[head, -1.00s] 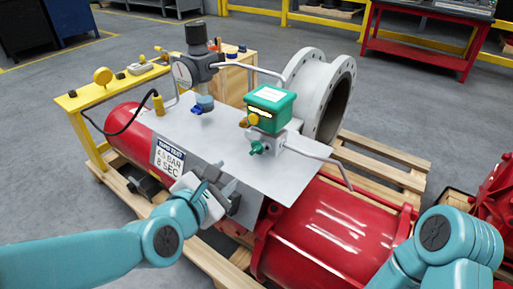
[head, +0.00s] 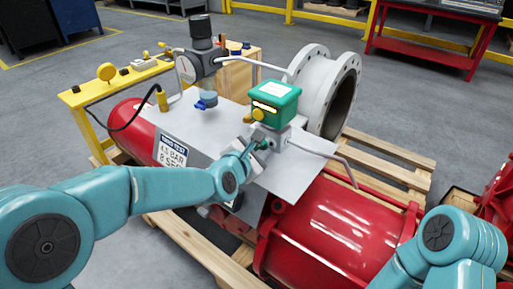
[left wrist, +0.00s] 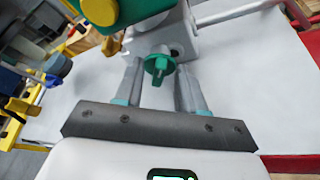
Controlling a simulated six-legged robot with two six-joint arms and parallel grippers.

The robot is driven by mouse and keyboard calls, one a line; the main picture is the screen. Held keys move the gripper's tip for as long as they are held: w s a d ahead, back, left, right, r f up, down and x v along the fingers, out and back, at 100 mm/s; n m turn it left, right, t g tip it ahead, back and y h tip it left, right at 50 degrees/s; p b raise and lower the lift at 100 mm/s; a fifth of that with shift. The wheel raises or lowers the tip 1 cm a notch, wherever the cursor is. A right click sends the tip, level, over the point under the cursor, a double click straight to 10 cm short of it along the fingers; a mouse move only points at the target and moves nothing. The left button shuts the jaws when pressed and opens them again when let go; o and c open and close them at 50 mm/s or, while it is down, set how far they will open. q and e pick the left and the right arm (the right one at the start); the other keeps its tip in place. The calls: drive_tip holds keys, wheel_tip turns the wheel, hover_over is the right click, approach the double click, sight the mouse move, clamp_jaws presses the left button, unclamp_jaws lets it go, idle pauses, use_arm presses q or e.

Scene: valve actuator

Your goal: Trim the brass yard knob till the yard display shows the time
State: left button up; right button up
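A green box (head: 272,103) with a white label stands on the grey plate, with a small lit strip low on its front; its text is too small to read. A brass-yellow knob (head: 258,115) sits just below the strip and shows at the top of the left wrist view (left wrist: 100,10). A green knob (left wrist: 158,65) projects from the grey block under the box. My left gripper (head: 251,146) is at this green knob; in the left wrist view its open fingers (left wrist: 158,72) stand either side of it, with gaps visible. My right gripper is out of view.
A sign (head: 172,153) reading 4.5 BAR and 8 SEC is on the plate's front. A dark regulator with a gauge (head: 186,69) and blue knob stands left of the box. A bent grey pipe (head: 325,153) runs right of the block. A large flange (head: 338,90) stands behind.

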use_arm(q)
clamp_jaws()
drive_tip(key=shift+d+f+m+t+y+b, duration=0.1)
drive_tip(key=shift+f+m+t+y+b, duration=0.25)
drive_tip(key=shift+m+b, duration=0.45)
drive_tip(key=shift+s+r+b, duration=0.1)
drive_tip(key=shift+r+b, duration=0.1)
drive_tip(key=shift+b, duration=0.15)
drive_tip(key=shift+c, duration=0.6)
unclamp_jaws()
drive_tip(key=shift+o, duration=0.6)
